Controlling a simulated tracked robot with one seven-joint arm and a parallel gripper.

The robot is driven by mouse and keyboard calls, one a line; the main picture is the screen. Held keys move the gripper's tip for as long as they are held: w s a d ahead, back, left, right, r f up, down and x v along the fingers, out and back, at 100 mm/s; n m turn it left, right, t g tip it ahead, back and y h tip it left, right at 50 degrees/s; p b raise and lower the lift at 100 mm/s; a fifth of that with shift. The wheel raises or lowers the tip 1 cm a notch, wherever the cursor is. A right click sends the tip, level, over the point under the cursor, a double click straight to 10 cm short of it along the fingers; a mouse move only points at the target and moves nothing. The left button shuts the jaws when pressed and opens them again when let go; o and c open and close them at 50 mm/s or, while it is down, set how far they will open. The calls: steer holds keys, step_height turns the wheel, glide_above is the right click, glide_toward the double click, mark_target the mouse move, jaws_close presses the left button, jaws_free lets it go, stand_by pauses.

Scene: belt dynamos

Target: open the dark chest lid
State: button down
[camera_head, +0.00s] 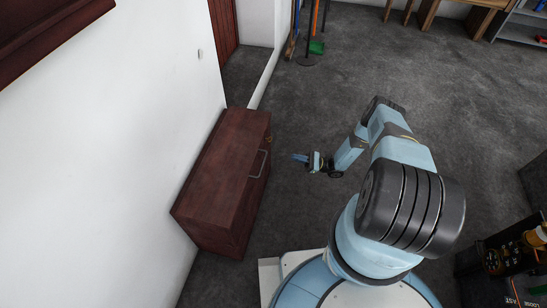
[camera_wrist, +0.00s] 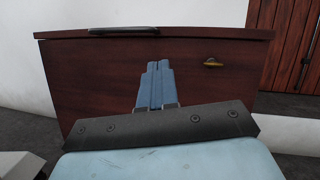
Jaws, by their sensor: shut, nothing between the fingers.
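The dark reddish-brown wooden chest (camera_head: 205,210) stands against the white wall, left of my arm in the head view. Its lid (camera_head: 222,150) lies flat and closed. A grey bar handle (camera_head: 258,164) sits along the lid's front edge, and the same handle (camera_wrist: 124,31) shows at the top left in the wrist view. A brass-coloured latch (camera_wrist: 213,63) is on the chest's front face. My gripper (camera_head: 295,157) is shut and empty, in front of the chest and apart from the handle. In the wrist view its blue fingers (camera_wrist: 158,70) point toward the front face.
A wooden door (camera_head: 224,28) is beyond the chest, with a green dustpan (camera_head: 317,47) and poles near it. A dark surface with several items (camera_head: 515,256) is at the lower right. The grey carpet (camera_head: 330,100) around my gripper is clear.

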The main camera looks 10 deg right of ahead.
step_height(320, 180, down, 4)
steer(key=s+m+t, duration=0.2)
steer(key=s+t, duration=0.1)
steer(key=s+r+x, duration=0.1)
steer(key=r+x, duration=0.1)
steer(key=x, duration=1.1)
steer(key=shift+d+r, duration=0.2)
steer(key=shift+w, duration=0.1)
